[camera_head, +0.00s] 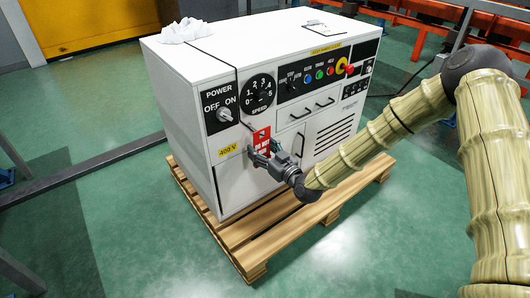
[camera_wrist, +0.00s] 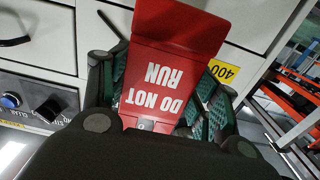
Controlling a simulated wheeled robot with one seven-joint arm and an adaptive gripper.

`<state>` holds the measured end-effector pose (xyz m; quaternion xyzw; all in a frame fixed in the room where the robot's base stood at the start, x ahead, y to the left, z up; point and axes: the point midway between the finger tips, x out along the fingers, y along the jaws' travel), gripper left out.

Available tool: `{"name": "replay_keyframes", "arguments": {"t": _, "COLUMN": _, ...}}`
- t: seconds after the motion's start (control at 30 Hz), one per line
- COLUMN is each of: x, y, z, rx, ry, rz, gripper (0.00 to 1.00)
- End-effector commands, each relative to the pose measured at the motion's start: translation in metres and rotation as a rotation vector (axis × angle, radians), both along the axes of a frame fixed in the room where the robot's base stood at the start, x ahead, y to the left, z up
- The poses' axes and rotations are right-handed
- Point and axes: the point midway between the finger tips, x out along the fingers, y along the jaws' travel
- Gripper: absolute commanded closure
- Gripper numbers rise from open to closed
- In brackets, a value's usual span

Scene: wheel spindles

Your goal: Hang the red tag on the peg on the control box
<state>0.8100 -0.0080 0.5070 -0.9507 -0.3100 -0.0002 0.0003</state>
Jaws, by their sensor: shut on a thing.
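The red tag (camera_head: 262,138) is in front of the white control box's (camera_head: 203,165) front face, below the power switch (camera_head: 224,114). In the wrist view the tag (camera_wrist: 178,35) reads "DO NOT RUN" upside down and lies between green-padded fingers. My gripper (camera_head: 264,152) is shut on the tag, close to the box front; I cannot tell whether the tag touches the box. A thin dark line runs from near the switch toward the tag. I cannot make out the peg clearly in either view.
The box stands on a wooden pallet (camera_head: 240,246). A crumpled white thing (camera_head: 186,31) and a clipboard (camera_head: 327,28) lie on top. A speed dial (camera_head: 260,91), buttons and drawer handles are on the front. The green floor at front left is clear.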

Motion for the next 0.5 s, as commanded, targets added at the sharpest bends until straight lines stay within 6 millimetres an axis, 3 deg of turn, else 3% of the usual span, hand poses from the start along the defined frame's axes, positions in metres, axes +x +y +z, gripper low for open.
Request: {"name": "replay_keyframes", "arguments": {"t": 0.5, "x": 0.019, "y": 0.014, "z": -0.002, "rx": 0.001, "ry": -0.001, "rz": -0.001, "gripper": 0.64}}
